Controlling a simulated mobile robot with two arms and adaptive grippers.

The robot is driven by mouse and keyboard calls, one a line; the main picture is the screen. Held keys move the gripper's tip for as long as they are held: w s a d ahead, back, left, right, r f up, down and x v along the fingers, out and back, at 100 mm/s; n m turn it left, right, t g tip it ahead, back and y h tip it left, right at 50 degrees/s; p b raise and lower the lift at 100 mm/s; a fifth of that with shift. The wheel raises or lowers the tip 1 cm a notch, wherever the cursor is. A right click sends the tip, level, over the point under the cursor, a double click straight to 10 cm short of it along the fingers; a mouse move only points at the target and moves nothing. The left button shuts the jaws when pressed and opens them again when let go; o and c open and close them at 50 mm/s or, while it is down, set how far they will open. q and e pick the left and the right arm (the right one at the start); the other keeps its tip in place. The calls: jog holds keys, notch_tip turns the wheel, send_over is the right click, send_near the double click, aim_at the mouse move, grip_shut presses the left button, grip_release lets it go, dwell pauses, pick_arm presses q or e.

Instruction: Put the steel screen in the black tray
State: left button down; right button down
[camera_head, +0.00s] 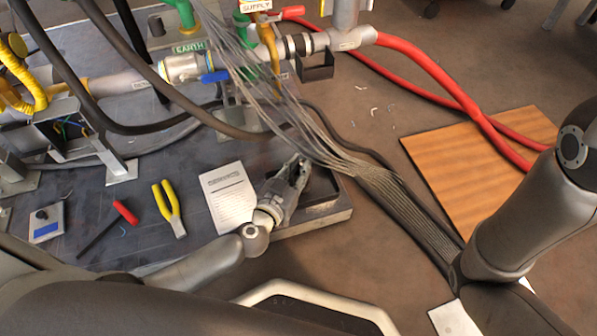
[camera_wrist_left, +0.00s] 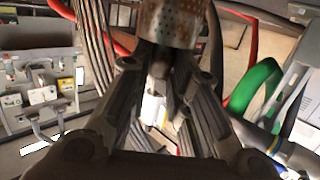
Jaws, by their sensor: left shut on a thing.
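The steel screen (camera_wrist_left: 172,22) is a perforated metal cylinder with brownish stains, at the top of the left wrist view. My left gripper (camera_wrist_left: 165,62) is shut on its lower end. In the head view my left gripper (camera_head: 299,164) points away from me, over or beside the black tray (camera_head: 322,188) at the bench's right corner. I cannot make out the screen there, nor the gripper's height above the tray. Gripper and cables hide part of the tray. My right arm shows at the right, but its gripper is out of view.
A bundle of grey cables (camera_head: 330,150) hangs close by the left gripper. A printed sheet (camera_head: 229,196), yellow-handled pliers (camera_head: 168,208) and a red-handled tool (camera_head: 125,212) lie on the bench. Valves and pipes stand behind. A wooden board (camera_head: 470,170) and red hoses (camera_head: 440,75) lie on the floor.

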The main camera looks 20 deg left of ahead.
pick_arm(q)
jog(key=shift+f, duration=0.1)
jog(key=c, duration=1.3)
grip_release()
jog(key=shift+c, duration=0.2)
